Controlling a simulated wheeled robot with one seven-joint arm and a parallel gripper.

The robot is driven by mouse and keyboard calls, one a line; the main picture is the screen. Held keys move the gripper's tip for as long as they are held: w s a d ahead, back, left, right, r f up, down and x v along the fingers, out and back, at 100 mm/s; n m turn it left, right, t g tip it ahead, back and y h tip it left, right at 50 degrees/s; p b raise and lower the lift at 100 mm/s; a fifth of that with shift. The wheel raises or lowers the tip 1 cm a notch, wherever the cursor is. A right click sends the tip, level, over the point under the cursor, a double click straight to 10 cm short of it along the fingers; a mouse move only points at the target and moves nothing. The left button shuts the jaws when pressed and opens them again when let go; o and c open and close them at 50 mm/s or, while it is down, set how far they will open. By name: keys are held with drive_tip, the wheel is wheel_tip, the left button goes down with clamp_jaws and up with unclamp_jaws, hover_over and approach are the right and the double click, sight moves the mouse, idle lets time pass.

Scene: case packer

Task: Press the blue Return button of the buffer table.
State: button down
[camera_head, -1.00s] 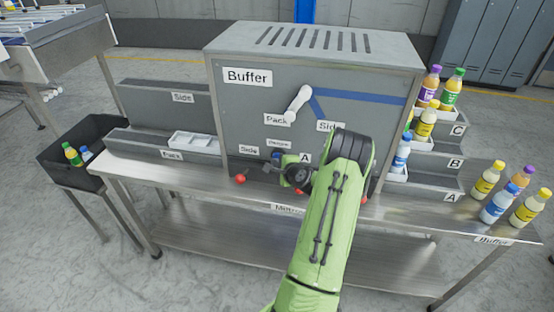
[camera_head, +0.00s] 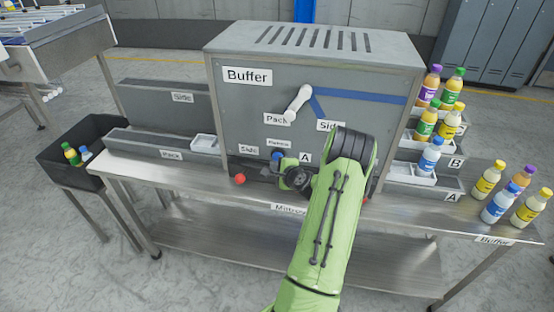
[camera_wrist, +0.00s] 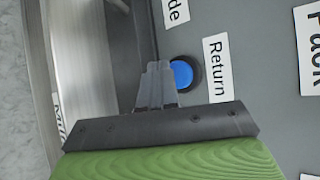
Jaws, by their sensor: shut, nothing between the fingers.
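The blue Return button (camera_head: 277,156) is a round blue cap in a dark ring on the front of the grey Buffer machine (camera_head: 262,115). In the wrist view the button (camera_wrist: 181,74) lies right beside the fingertips, next to the Return label (camera_wrist: 216,69). My gripper (camera_wrist: 159,68) is shut and empty, its fingers side by side, slightly left of the button's centre in that view. Whether the tips touch the button cannot be told. In the head view my gripper (camera_head: 284,169) is just below the button, with its fingers hard to make out.
A red knob (camera_head: 240,179) sits left of my gripper on the machine's lower edge. A white lever (camera_head: 298,101) is above. Bottles in trays stand on stepped shelves at right, with loose bottles (camera_head: 495,206) on the steel table. A white tray (camera_head: 204,143) is at the machine's left side.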

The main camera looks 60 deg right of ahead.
drive_tip(key=s+a+b, duration=0.2)
drive_tip(key=a, duration=0.3)
drive_tip(key=shift+s+a+b, duration=0.2)
drive_tip(key=shift+a+b, duration=0.1)
drive_tip(key=shift+b, duration=0.1)
